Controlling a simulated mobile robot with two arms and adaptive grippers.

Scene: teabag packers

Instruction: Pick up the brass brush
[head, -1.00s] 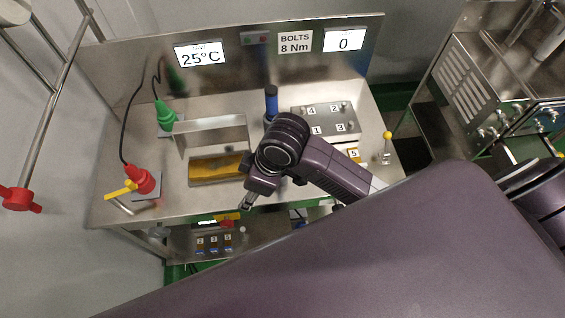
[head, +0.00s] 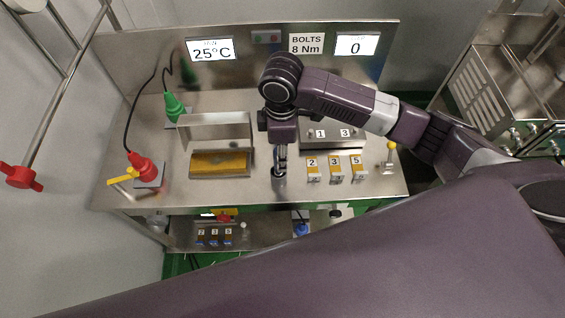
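I cannot make out a brush for certain in the head view. A brass-coloured block (head: 221,163) lies in a shallow steel holder on the worktop, below a raised steel bracket. My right gripper (head: 280,174) points down close to the worktop, to the right of that block and apart from it. Its fingers look close together, but their state and anything between them are too small to tell. My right wrist and forearm cover the part of the worktop behind it. My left gripper is not in view.
Yellow numbered blocks (head: 335,169) stand right of my gripper. A numbered steel plate (head: 345,140) lies behind them, partly covered by my arm. A green plug (head: 174,106) and red plug (head: 143,168) with cables stand left. A lower shelf (head: 262,241) holds small items.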

